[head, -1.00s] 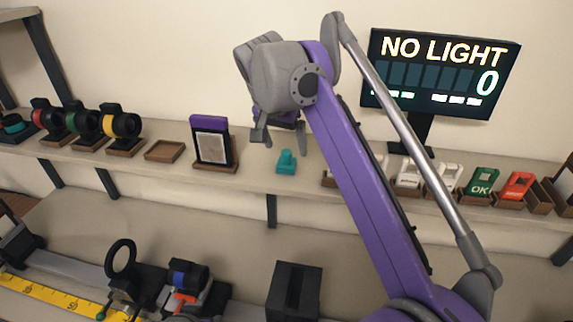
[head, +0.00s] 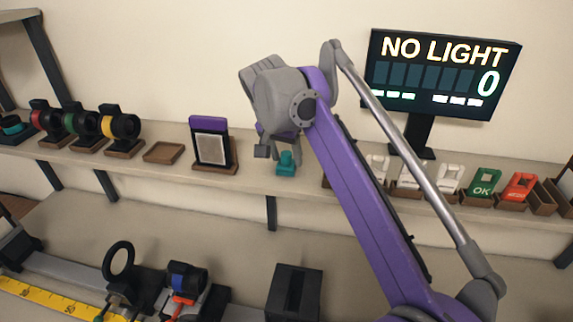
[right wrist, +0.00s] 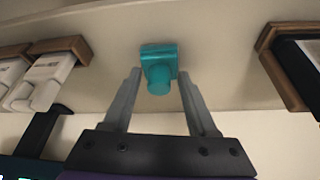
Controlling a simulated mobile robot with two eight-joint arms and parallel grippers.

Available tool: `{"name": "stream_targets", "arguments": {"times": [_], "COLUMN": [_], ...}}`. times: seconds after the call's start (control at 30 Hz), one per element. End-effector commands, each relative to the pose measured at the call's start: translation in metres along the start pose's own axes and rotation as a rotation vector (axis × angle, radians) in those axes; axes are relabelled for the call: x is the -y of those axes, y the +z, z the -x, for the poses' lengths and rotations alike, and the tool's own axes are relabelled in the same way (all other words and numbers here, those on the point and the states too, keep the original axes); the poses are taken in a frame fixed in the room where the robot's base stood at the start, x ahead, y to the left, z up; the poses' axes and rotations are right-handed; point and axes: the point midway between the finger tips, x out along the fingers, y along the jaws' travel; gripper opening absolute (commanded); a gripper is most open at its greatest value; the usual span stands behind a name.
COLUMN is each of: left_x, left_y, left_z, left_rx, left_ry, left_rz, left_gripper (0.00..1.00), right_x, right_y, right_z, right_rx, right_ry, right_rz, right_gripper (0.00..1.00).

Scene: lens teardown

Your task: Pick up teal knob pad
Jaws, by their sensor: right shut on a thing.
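The teal knob pad (head: 287,169) stands upright on the shelf, a small block with a round knob, right of the purple-topped framed panel. My right gripper (head: 280,158) has come down over it from above, with a finger on each side. In the right wrist view the teal knob pad (right wrist: 159,69) sits between the tips of my right gripper (right wrist: 159,76), which is shut on it. The pad still appears to rest on the shelf. My left gripper is not in view.
The framed panel (head: 212,148) and an empty wooden tray (head: 164,152) stand to the left on the shelf. White cards (head: 449,178), a green OK card (head: 483,182) and a red card (head: 519,186) stand to the right. A monitor (head: 440,75) reads NO LIGHT and 0.

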Motion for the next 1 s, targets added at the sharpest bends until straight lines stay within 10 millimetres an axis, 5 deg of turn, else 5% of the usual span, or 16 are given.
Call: {"name": "stream_targets", "arguments": {"times": [0.43, 0.87, 1.0], "left_x": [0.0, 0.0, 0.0], "left_y": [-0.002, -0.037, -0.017], "left_z": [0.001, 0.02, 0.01], "left_rx": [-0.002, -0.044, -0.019], "left_ry": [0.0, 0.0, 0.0], "left_rz": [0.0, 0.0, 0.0], "left_gripper": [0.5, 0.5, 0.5], "right_x": [0.0, 0.0, -0.007], "right_y": [0.0, -0.027, 0.007], "right_z": [0.008, 0.075, 0.076], "right_rx": [0.0, -0.005, 0.004], "right_ry": [0.0, -0.003, 0.0], "right_rz": [0.001, -0.001, 0.004], "right_gripper": [0.03, 0.03, 0.03]}}
